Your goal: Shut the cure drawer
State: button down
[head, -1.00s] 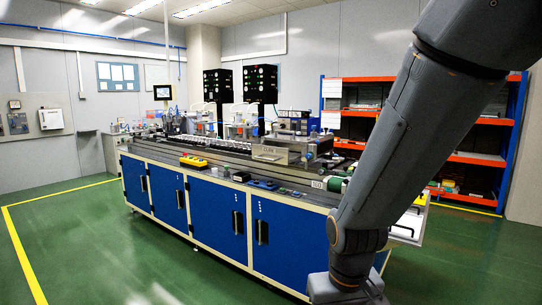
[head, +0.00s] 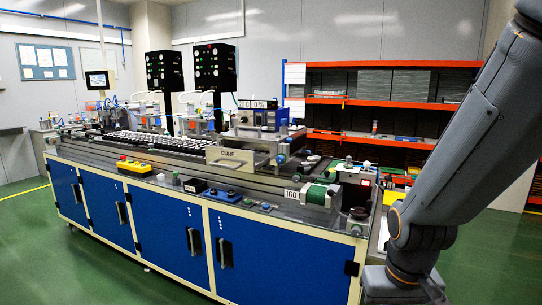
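The cure drawer (head: 231,158) is a pale metal front labelled "CURE", with a handle on it. It sits on the near side of the blue workbench line, beneath a small unit with a "0 %" display (head: 259,104). It seems to stick out toward the front of the bench, but how far it is open is hard to tell from here. My grey arm fills the right side of the head view, well apart from the drawer. My gripper is out of the picture.
The long bench with blue cabinet doors (head: 181,242) stands ahead. A yellow button box (head: 134,167) and a green-and-white roller (head: 320,195) lie along its front edge. Orange shelving (head: 395,100) stands behind. Green floor (head: 95,275) is clear at the front left.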

aim_at(243, 160)
jog(key=u, duration=0.15)
jog(key=i, duration=1.1)
jog(key=u, duration=0.35)
